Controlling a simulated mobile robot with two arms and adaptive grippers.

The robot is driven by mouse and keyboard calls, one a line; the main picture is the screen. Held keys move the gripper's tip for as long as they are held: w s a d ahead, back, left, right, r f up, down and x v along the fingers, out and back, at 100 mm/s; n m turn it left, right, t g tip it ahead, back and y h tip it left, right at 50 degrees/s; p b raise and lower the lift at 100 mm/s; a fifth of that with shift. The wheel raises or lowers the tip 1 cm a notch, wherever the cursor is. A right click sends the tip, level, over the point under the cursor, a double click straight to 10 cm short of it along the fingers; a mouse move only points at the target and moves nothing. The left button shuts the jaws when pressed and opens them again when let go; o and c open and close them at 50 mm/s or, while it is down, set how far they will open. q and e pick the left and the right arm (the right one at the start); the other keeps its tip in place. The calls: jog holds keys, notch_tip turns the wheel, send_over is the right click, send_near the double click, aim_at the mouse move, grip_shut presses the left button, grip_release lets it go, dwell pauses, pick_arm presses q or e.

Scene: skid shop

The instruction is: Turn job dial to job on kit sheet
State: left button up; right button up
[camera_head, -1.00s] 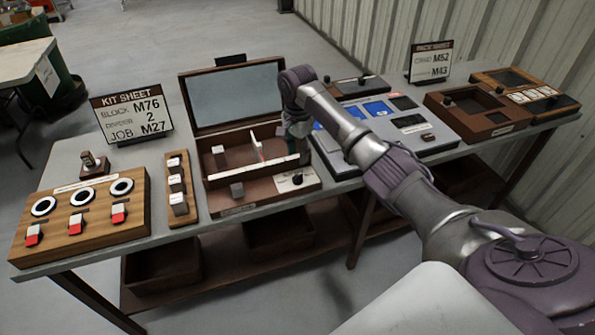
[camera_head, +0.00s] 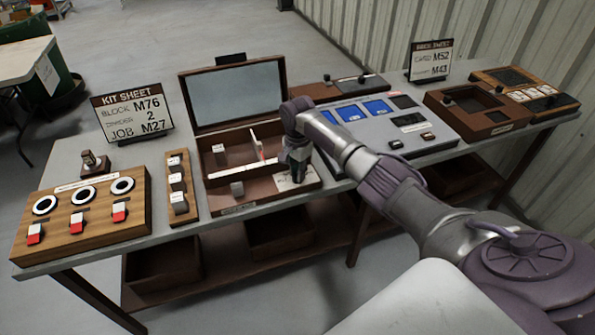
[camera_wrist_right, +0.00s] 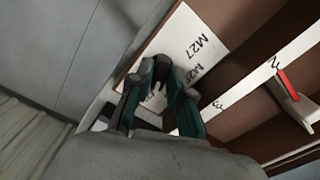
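The kit sheet (camera_head: 131,112) stands at the back left of the bench and reads BLOCK M76, a divider line with 2, and JOB M27. The job dial's white plate (camera_head: 308,183) is at the front right corner of the open wooden box (camera_head: 240,207). My right gripper (camera_head: 295,178) points down over this plate and hides the dial. In the right wrist view my right gripper (camera_wrist_right: 165,72) has its two fingers over the white plate (camera_wrist_right: 188,32), with the label M27 and another label beside them. Contact with the knob is unclear. My left gripper is out of view.
The box holds a white divider strip (camera_wrist_right: 275,65) with a red marker (camera_wrist_right: 287,86). Left of it are a block rack (camera_head: 178,188) and a board with switches (camera_head: 85,220). A grey panel with screens (camera_head: 400,125) lies close on the right, under my arm.

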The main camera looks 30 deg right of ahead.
grip_shut()
